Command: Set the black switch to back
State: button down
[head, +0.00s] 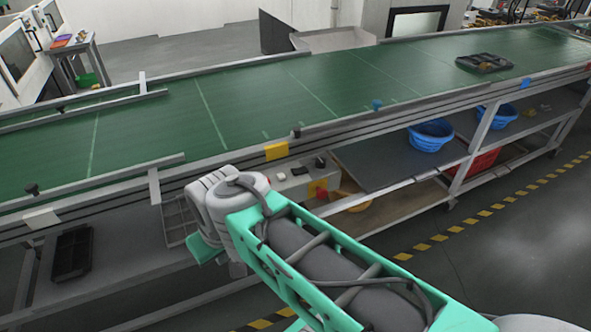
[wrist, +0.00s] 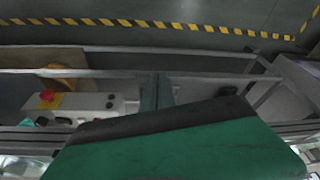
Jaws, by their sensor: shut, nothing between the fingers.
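A pale control box (head: 290,186) sits under the conveyor's near edge in the head view, just right of my arm's end. A small black switch (head: 320,161) stands on its far right part. In the wrist view the box (wrist: 85,106) lies at the left, with a red button on yellow (wrist: 47,96) and small dark controls (wrist: 109,104) near its right end. Which position the switch is in is too small to tell. My gripper (wrist: 157,88) is shut and empty, to the right of the box in the wrist view. My arm hides the fingertips in the head view.
The green conveyor (head: 250,95) runs above and behind the box, with a metal rail along its near edge. A yellow block (head: 276,151) is on that rail. Blue baskets (head: 431,135) and a red basket (head: 484,161) stand on shelves at the right. Open floor lies in front.

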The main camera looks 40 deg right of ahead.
jog(key=w+d+f+m+t+b, duration=0.1)
jog(key=w+d+f+t+b, duration=0.2)
jog(key=w+d+b, duration=0.35)
jog(key=w+d+f+m+t+b, duration=0.1)
jog(key=w+d+f+t+b, duration=0.25)
jog(key=d, duration=0.55)
jog(key=s+d+r+m+t+h+b, duration=0.1)
jog(key=s+d+r+t+b, duration=0.1)
jog(key=d, duration=0.7)
jog(key=s+d+r+m+t+h+b, duration=0.1)
jog(key=s+d+r+t+h+b, duration=0.1)
jog(key=d, duration=0.7)
jog(key=shift+r+m+t+h+b, duration=0.35)
jog(key=shift+r+t, duration=0.1)
jog(key=shift+r, duration=0.1)
